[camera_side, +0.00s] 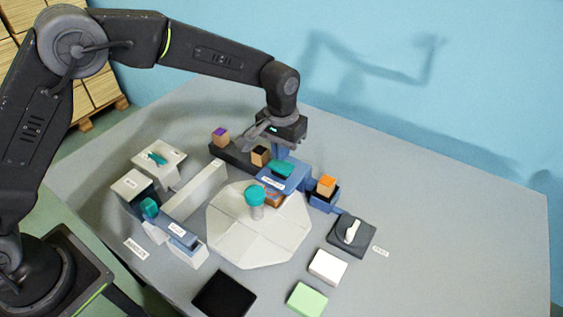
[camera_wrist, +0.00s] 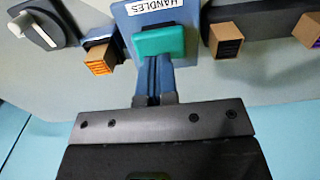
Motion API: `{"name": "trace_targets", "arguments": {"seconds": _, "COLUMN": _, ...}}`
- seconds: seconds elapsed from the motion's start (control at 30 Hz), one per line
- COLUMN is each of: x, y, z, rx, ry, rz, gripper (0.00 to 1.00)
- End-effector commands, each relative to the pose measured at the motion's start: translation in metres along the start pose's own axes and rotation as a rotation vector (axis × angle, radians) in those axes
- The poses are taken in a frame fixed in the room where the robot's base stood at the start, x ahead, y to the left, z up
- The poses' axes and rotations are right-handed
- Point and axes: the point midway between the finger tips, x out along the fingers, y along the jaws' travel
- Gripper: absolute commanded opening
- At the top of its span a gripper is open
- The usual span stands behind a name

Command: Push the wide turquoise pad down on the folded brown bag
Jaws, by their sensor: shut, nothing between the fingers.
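The wide turquoise pad (camera_side: 283,169) sits on top of a blue press block labelled "HANDLES" (camera_wrist: 165,10), at the far edge of the pale octagonal table. In the wrist view the pad (camera_wrist: 158,42) lies just beyond my fingertips. My gripper (camera_side: 280,154) points down over the pad's back side. Its blue fingers (camera_wrist: 153,70) are together with nothing between them. The tips are close to the pad; I cannot tell whether they touch it. A small brown piece (camera_side: 273,200), perhaps the folded bag, shows under the block's front edge; the rest is hidden.
A round turquoise knob (camera_side: 255,196) stands on the octagonal table (camera_side: 240,245). Orange-topped (camera_side: 326,186), black-topped (camera_side: 260,155) and purple-topped (camera_side: 221,137) cubes flank the press. A dark rotary switch (camera_side: 351,235) is at right. The grey bench's right side is clear.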

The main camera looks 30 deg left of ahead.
Motion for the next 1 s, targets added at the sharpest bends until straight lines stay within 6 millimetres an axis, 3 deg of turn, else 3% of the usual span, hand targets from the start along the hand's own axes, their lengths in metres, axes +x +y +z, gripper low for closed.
{"name": "trace_targets", "arguments": {"seconds": 1.0, "x": 0.023, "y": 0.0, "z": 0.0, "rx": 0.0, "ry": 0.0, "rz": 0.0, "gripper": 0.0}}
